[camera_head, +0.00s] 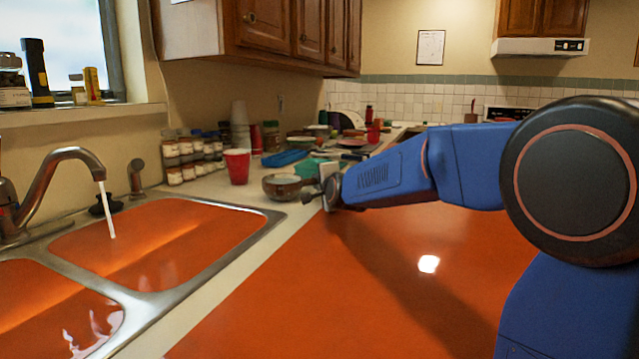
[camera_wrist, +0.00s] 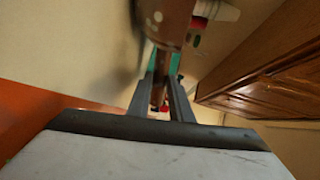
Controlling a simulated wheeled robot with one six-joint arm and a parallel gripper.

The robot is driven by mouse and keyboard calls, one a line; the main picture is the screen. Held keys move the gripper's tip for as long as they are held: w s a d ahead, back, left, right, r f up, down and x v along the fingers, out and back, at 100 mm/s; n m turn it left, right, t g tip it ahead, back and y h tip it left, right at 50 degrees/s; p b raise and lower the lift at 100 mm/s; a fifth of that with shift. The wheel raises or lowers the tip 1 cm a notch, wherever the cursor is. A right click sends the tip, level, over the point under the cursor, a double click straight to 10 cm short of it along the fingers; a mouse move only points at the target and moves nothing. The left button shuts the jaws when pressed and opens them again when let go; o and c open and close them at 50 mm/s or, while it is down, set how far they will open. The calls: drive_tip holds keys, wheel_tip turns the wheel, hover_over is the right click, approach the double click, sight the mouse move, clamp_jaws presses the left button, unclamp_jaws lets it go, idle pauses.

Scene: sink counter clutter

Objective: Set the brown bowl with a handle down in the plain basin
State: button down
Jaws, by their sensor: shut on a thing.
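The brown bowl with a handle (camera_head: 282,187) is at the counter's middle, right of the red cup, with a paler rim and inside. I cannot tell whether it touches the counter. My gripper (camera_head: 311,189) reaches it from the right, shut on its handle side. In the wrist view my gripper (camera_wrist: 161,92) has its two fingers close together on a narrow brown part, and a blurred brown shape fills the top. The double sink has a far basin (camera_head: 165,245) and a near basin (camera_head: 45,310), both orange inside. Neither stands out clearly as plain.
A faucet (camera_head: 68,155) runs water into the far basin. A red cup (camera_head: 237,166), spice jars (camera_head: 185,155) and a blue tray (camera_head: 285,157) stand behind the bowl. A metal rim and pale counter strip lie between bowl and sink. The orange surface (camera_head: 290,290) in front is clear.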

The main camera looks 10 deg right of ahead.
drive_tip(key=c, duration=1.6)
unclamp_jaws()
drive_tip(key=shift+f, duration=0.1)
drive_tip(key=shift+s+r, duration=0.2)
drive_tip(key=s, duration=0.3)
drive_tip(key=s+r, duration=0.1)
drive_tip(key=s, duration=0.3)
drive_tip(key=s+r, duration=0.1)
drive_tip(key=s, duration=0.3)
drive_tip(key=shift+s+d, duration=0.2)
drive_tip(key=shift+s, duration=0.05)
drive_tip(key=s+d+f+n+g, duration=0.2)
drive_tip(key=s+f+n, duration=0.3)
drive_tip(key=s, duration=0.8)
drive_tip(key=s+d+f+n+g, duration=0.1)
drive_tip(key=s+f+n+g, duration=0.4)
drive_tip(key=s+f, duration=0.5)
drive_tip(key=s+d+f+n+g, duration=0.2)
drive_tip(key=s+f+n+g, duration=0.2)
drive_tip(key=s, duration=1.3)
drive_tip(key=shift+s+d+f+n+h, duration=0.15)
drive_tip(key=shift+s+d+f+n, duration=0.05)
drive_tip(key=shift+f+n, duration=0.6)
drive_tip(key=shift+s+d+f+n+h, duration=0.15)
drive_tip(key=shift+f+n, duration=0.45)
drive_tip(key=shift+f, duration=0.3)
